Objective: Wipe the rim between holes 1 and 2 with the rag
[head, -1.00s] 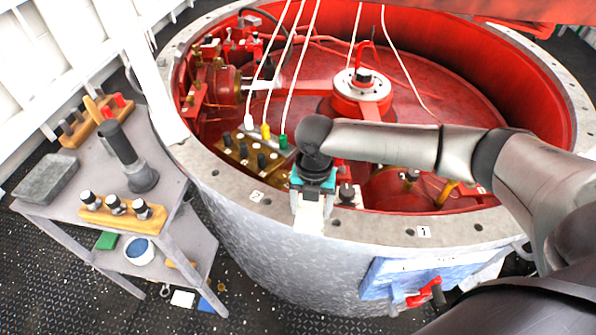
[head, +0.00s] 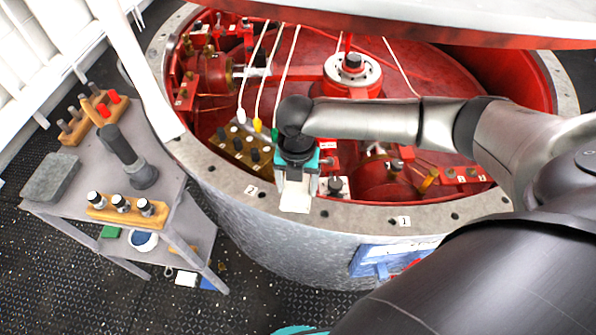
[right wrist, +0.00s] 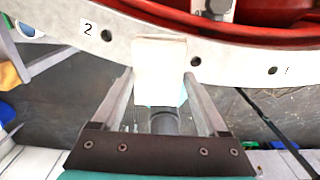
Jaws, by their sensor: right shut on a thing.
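My right gripper (head: 296,188) is shut on a folded white rag (head: 294,198), over the grey rim (head: 350,217) of the round red-lined pit. The right wrist view shows the rag (right wrist: 160,60) between the two fingers (right wrist: 160,95), its far end over the rim (right wrist: 228,62). I cannot tell if it presses on the metal. The label 2 (head: 251,189) is left of the rag, and the label 1 (head: 404,221) is farther off to the right. My left gripper is out of view.
A grey cart (head: 82,185) at the left carries wooden holders with pegs and a dark upright tool (head: 130,160). Inside the pit are a connector block (head: 240,148), white cables and a red hub (head: 350,75). A blue holder (head: 372,262) hangs on the outer wall.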

